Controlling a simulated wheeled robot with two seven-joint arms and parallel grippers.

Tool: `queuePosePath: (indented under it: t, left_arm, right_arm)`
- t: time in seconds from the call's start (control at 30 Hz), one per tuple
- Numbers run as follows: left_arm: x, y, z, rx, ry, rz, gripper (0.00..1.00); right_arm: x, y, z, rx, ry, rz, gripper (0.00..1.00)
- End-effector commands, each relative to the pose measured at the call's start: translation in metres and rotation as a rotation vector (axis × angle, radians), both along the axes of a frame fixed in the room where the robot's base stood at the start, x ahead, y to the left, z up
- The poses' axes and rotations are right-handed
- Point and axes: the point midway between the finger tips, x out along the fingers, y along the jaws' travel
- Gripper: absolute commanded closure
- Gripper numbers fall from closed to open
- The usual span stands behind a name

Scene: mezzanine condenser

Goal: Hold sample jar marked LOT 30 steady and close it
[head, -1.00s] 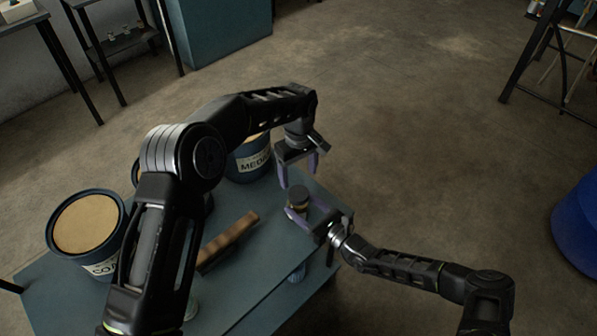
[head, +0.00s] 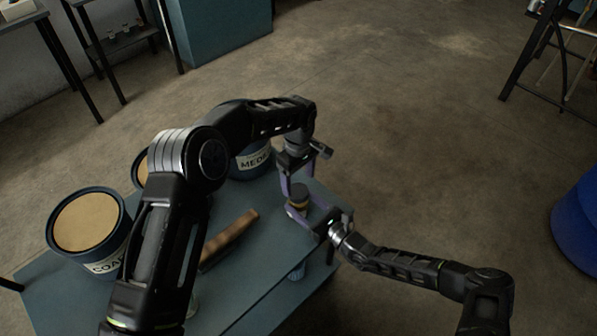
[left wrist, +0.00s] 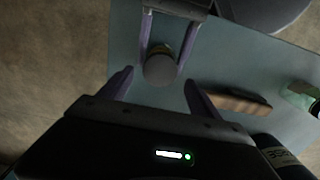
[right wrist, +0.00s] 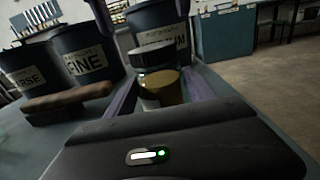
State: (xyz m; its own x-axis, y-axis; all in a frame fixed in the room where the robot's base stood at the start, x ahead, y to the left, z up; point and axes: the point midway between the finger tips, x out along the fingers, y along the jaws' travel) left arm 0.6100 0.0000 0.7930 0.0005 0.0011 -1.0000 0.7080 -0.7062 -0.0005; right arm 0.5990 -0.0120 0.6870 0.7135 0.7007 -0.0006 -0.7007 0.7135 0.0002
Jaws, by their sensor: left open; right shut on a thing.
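The sample jar (right wrist: 162,90) stands upright on the table, with amber contents and a dark round lid (right wrist: 152,56) on top. I cannot read its lot mark, nor tell how tightly the lid sits. My right gripper (head: 304,210) is shut on the jar's body from the side, and its fingers flank the jar in the right wrist view. My left gripper (head: 298,180) is open and points down just above the lid, one finger to each side. In the left wrist view the lid (left wrist: 161,69) shows as a grey disc ahead of the open left fingers (left wrist: 160,88).
Dark blue buckets with paper labels stand on the blue-green table (head: 255,290): COARSE (head: 85,222), FINE (right wrist: 88,58) and MEDIUM (head: 252,162). A brown wooden-looking bar (head: 230,238) lies left of the jar. The table edge is close to the jar's right.

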Motion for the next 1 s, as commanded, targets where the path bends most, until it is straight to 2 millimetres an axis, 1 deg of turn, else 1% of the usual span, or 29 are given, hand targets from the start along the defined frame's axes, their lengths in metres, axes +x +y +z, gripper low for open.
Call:
queuePosePath:
  t: [0.03,0.1,0.3,0.43,0.67,1.0]
  left_arm:
    - [-0.001,0.0,-0.009,0.001,0.002,0.0,0.27]
    - [-0.001,0.0,-0.019,0.0,0.003,-0.001,0.27]
    - [0.0,0.0,-0.038,0.0,0.0,-0.001,0.27]
    - [0.0,0.0,-0.042,-0.001,-0.001,-0.001,0.27]
    - [0.0,0.0,-0.042,-0.001,-0.001,-0.001,0.28]
    - [0.0,0.0,-0.042,-0.001,-0.001,-0.001,0.56]
  right_arm:
    - [0.0,0.0,0.0,0.0,0.0,0.0,1.0]
    - [0.0,0.0,0.0,0.0,0.0,0.0,1.0]
    - [0.0,0.0,0.0,0.0,0.0,0.0,1.0]
    - [0.0,0.0,0.0,0.0,0.0,0.0,1.0]
    - [0.0,0.0,0.0,0.0,0.0,0.0,1.0]
    - [0.0,0.0,0.0,0.0,0.0,0.0,1.0]
